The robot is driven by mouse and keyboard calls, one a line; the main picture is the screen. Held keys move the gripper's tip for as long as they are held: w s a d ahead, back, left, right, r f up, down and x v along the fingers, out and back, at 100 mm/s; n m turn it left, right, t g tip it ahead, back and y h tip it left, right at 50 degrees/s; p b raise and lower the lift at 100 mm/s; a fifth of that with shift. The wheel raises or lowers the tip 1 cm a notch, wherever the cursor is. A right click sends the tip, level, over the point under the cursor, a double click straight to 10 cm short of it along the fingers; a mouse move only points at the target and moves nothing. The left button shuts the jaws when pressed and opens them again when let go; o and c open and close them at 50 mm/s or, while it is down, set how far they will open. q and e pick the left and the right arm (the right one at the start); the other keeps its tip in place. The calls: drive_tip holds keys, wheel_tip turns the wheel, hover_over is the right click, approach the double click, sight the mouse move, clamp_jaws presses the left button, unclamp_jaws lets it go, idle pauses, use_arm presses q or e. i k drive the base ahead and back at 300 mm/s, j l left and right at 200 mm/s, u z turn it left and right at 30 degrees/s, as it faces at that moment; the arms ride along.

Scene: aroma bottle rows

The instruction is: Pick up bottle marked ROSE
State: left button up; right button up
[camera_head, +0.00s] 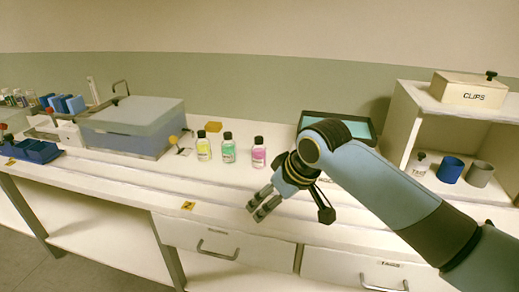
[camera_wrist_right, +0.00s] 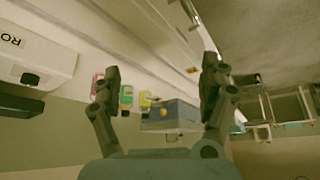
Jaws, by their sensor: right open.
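Three small bottles with black caps stand in a row on the bench in the head view: a yellow bottle (camera_head: 204,149), a green bottle (camera_head: 228,152) and a pink bottle (camera_head: 259,155). Their labels are too small to read, so ROSE cannot be confirmed on any. My right gripper (camera_head: 257,207) is open and empty, in front of the pink bottle and nearer the bench's front edge. In the right wrist view its fingers (camera_wrist_right: 163,72) are spread apart. The pink bottle (camera_wrist_right: 97,86) shows there partly behind one finger. My left gripper is not in view.
A blue-grey lidded box (camera_head: 135,125) stands left of the bottles. A shelf unit (camera_head: 405,128) with a CLIPS box (camera_head: 468,91) stands right. A white object with partial letters (camera_wrist_right: 35,55) shows in the wrist view.

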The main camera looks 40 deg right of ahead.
sight(258, 150)
drive_tip(key=i+l, duration=0.8)
